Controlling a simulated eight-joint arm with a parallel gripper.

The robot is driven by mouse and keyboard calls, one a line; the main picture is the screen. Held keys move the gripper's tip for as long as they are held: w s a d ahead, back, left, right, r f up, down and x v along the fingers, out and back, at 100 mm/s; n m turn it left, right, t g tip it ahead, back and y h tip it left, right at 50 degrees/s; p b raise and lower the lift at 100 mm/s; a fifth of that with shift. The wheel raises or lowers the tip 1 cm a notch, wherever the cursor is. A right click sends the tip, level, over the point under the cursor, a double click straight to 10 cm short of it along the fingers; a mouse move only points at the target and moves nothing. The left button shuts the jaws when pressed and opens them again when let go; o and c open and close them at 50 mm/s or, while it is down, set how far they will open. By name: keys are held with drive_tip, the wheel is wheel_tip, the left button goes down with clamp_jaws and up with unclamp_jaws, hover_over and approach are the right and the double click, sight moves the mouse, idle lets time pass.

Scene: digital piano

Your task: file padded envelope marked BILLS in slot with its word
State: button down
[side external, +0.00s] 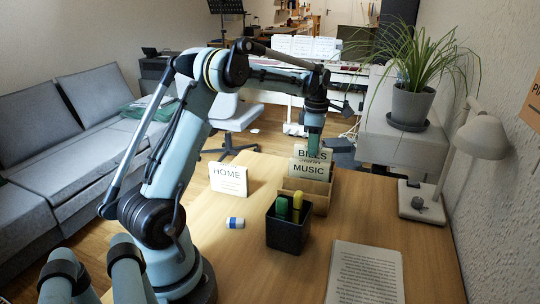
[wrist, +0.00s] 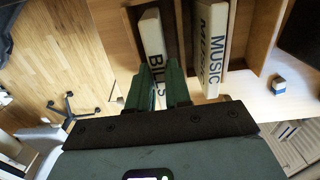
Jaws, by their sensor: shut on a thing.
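The padded envelope marked BILLS (side external: 318,152) stands upright behind the MUSIC piece (side external: 308,170) at the wooden sorter (side external: 320,197). In the wrist view the BILLS envelope (wrist: 154,38) is pale with dark letters and lies between wooden walls, beside the MUSIC piece (wrist: 212,45). My gripper (side external: 314,130) is above the sorter, pointing down. In the wrist view its green fingers (wrist: 164,92) are shut on the near edge of the BILLS envelope. The envelope's lower part is hidden, so I cannot tell if it touches the slot floor.
A white HOME piece (side external: 228,180) stands left of the sorter. A black pen cup (side external: 288,234) with markers is in front, with a blue-and-white eraser (side external: 235,223) to its left. A printed sheet (side external: 364,275), lamp (side external: 480,138) and potted plant (side external: 410,104) are on the right.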

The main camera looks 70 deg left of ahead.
drive_tip(key=c, duration=1)
unclamp_jaws()
drive_tip(key=shift+r, duration=2.5)
wheel_tip(320, 180, up, 12)
drive_tip(key=shift+r, duration=0.1)
